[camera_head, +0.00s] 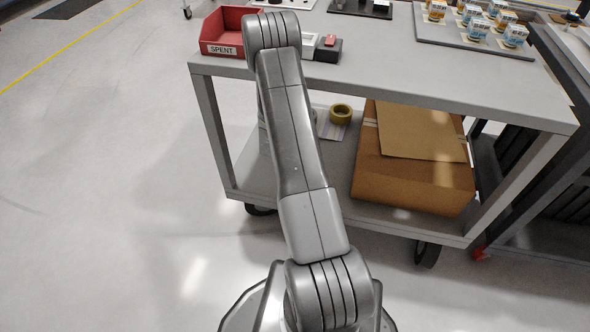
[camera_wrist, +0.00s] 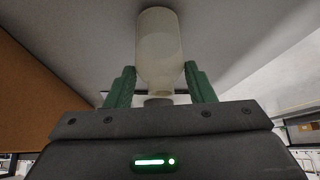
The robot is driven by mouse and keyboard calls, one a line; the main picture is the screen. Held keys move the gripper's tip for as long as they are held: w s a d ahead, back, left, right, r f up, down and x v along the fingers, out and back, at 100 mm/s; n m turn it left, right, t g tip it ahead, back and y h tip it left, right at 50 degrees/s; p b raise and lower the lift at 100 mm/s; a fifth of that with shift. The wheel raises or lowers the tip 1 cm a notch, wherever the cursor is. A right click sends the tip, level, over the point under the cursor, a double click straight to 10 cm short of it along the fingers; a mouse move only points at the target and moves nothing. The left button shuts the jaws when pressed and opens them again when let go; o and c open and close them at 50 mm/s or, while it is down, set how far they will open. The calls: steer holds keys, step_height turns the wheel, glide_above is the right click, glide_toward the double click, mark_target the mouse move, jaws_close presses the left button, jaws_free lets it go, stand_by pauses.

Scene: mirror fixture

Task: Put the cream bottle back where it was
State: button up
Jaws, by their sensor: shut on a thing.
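The cream bottle (camera_wrist: 160,45) shows in the wrist view, between the two green fingers of my gripper (camera_wrist: 160,80). My gripper is shut on it. The bottle's wide body points away from the gripper, and a narrower grey part lies close to the gripper's dark body. In the head view my arm crosses the middle of the picture, and neither the gripper nor the bottle can be seen there.
A grey cart (camera_head: 440,90) carries a red bin marked SPENT (camera_head: 222,36) and a tray (camera_head: 475,42) of small cartons. Its lower shelf (camera_head: 338,160) holds a tape roll (camera_head: 341,114) and a cardboard box (camera_head: 412,180). Brown cardboard also fills the wrist view's left side (camera_wrist: 35,95).

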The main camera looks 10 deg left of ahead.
steer(key=o, duration=1.5)
steer(key=shift+f, duration=0.1)
steer(key=shift+s+r+p, duration=0.15)
steer(key=shift+r+p, duration=0.15)
steer(key=shift+r, duration=0.2)
steer(key=p+v, duration=0.3)
steer(key=v, duration=0.8)
steer(key=shift+s+d+r, duration=0.1)
steer(key=b+x, duration=0.4)
steer(key=x, duration=0.8)
steer(key=shift+f, duration=0.5)
step_height(320, 180, up, 2)
steer(key=shift+p, duration=1)
steer(key=shift+r+p, duration=0.6)
steer(key=shift+r, duration=0.1)
